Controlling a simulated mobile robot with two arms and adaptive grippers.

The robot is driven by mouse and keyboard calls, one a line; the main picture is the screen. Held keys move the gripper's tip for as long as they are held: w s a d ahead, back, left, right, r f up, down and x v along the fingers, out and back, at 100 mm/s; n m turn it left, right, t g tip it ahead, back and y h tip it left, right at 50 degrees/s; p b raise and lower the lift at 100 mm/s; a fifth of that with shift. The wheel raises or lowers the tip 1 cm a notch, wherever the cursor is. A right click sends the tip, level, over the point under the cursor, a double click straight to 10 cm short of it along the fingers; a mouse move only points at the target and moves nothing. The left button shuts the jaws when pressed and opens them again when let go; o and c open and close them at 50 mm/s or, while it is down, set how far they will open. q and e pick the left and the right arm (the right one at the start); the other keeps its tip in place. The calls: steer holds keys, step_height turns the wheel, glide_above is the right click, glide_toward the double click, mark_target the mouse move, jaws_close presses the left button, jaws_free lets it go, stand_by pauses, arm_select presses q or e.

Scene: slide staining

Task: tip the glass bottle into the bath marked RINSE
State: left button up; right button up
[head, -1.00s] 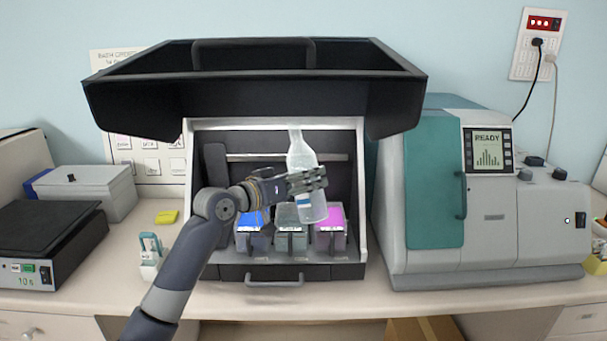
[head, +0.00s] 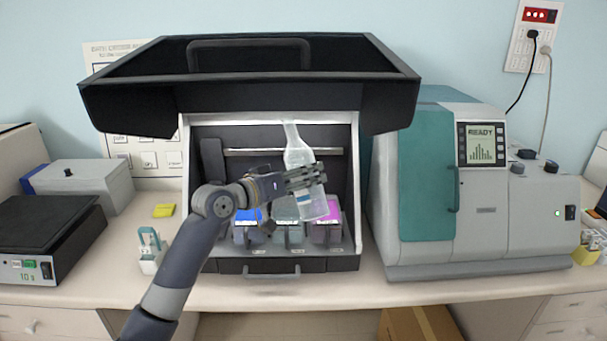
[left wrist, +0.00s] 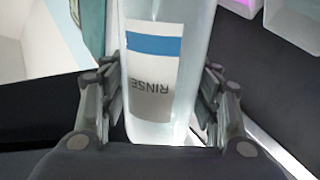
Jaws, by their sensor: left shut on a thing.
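My left gripper (head: 304,180) is shut on a clear glass bottle (head: 298,157) and holds it in front of the open staining station. The bottle is slightly tilted, its neck leaning up and to the left. In the left wrist view the bottle (left wrist: 188,40) sits between both fingers, with a label (left wrist: 150,75) reading RINSE and a blue band. Three baths stand below: a blue one (head: 247,232), a grey-green one (head: 287,234) and a magenta one (head: 326,233). The bottle and gripper partly cover them. Their small front labels are too small to read. My right gripper is not in view.
The station's raised black lid (head: 250,95) overhangs the bottle. A grey and teal machine (head: 480,215) reading READY stands right. At left are a black-topped device (head: 45,225), a grey box (head: 85,187), a yellow pad (head: 164,211) and a small white-teal rack (head: 150,250).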

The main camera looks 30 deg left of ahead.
arm_select(q)
steer(key=shift+s+d+r+n+p, duration=0.15)
steer(key=shift+d+r+n+p, duration=0.15)
steer(key=shift+p, duration=0.25)
steer(key=shift+s+d+f+p, duration=0.1)
steer(key=shift+s+d+p, duration=0.1)
steer(key=shift+p, duration=0.35)
stand_by(0.6)
steer(key=shift+d+n+p, duration=0.15)
steer(key=shift+n+p, duration=0.15)
steer(key=shift+p, duration=0.05)
steer(key=shift+s+d+f+p, duration=0.15)
steer(key=shift+p, duration=0.15)
steer(key=shift+n, duration=0.3)
stand_by(0.5)
steer(key=shift+d+g+p, duration=0.15)
steer(key=shift+g+p, duration=0.15)
steer(key=shift+p, duration=0.15)
steer(key=shift+s+d+f+n+h+p, duration=0.2)
steer(key=shift+d+n+h+p, duration=0.1)
steer(key=shift+n+p, duration=0.3)
stand_by(0.5)
